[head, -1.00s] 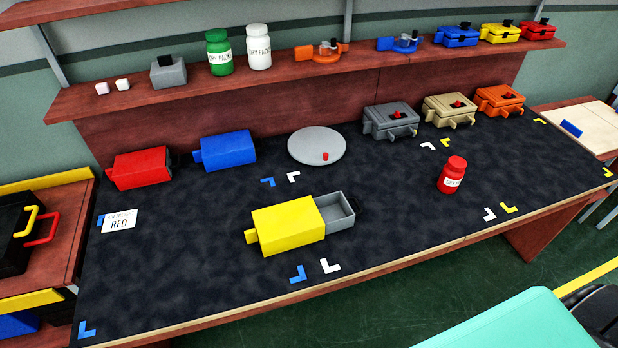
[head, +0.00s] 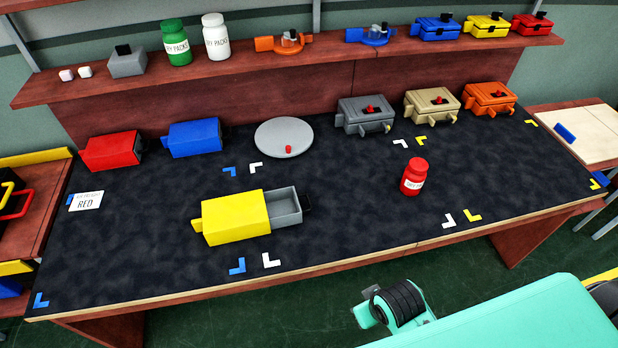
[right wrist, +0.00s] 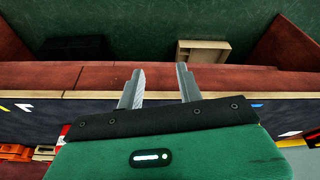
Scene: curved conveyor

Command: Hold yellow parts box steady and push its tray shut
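The yellow parts box (head: 235,216) lies on the dark mat in the front middle of the table in the head view. Its grey tray (head: 285,206) sticks out of the right end, open, with a dark handle at its far end. A small yellow tab is on the box's left end. My right gripper shows in the right wrist view (right wrist: 158,88), its two grey fingers apart with nothing between them. The box is not seen in that view. My left gripper is not in view.
A red jar (head: 414,177) stands right of the box. Red (head: 111,151) and blue (head: 194,138) boxes, a grey disc (head: 284,138) and several latched boxes line the back. A label card (head: 86,201) lies left. The mat around the yellow box is clear.

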